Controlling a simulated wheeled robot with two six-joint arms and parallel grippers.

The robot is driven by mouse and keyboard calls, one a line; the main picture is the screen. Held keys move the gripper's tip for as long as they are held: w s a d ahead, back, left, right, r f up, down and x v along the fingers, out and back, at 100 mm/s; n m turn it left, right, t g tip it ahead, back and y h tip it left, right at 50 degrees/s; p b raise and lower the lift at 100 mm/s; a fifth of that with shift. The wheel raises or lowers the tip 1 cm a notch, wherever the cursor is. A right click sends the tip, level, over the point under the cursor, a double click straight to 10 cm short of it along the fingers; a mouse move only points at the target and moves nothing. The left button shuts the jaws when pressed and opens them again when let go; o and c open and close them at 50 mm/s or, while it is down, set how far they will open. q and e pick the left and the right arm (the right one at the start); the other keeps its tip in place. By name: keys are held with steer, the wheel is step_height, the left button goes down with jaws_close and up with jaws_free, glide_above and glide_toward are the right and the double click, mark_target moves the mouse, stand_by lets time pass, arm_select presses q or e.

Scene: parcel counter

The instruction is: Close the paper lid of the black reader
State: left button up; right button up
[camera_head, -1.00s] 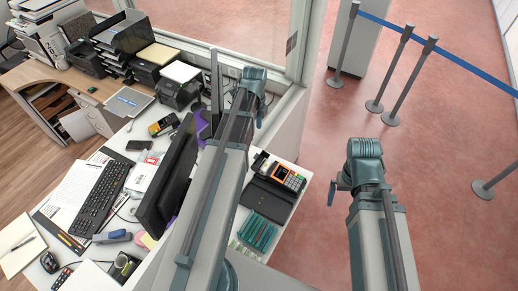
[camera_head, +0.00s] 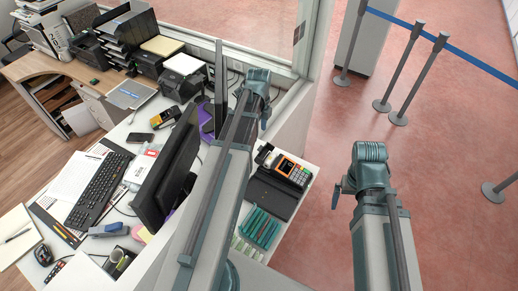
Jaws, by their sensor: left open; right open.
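The black reader (camera_head: 291,171) with an orange-lit screen and a keypad lies on the white side counter, right of my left arm. A small dark and white part (camera_head: 265,154) at its upper left may be its paper lid or roll; I cannot tell how far the lid stands open. My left gripper (camera_head: 266,116) shows only as a small blue-grey part beyond the reader, mostly hidden by its own arm. My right gripper (camera_head: 337,191) is right of the counter, over the red floor, also mostly hidden. Both are open and apart from the reader.
A black folder-like tray (camera_head: 271,192) and green rolls or strips (camera_head: 258,228) lie in front of the reader. A monitor (camera_head: 168,172) stands left of my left arm. A glass partition frame (camera_head: 285,105) rises behind the counter. The floor at right is clear up to the barrier posts.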

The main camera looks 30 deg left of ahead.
arm_select(q)
steer(key=b, duration=0.7)
glide_above(263, 153)
steer(key=s+a, duration=0.1)
step_height(263, 153, down, 8)
steer(key=shift+s+a+r, duration=0.1)
steer(key=shift+s+r, duration=0.05)
steer(key=shift+r, duration=0.05)
steer(key=shift+p, duration=0.3)
jaws_close()
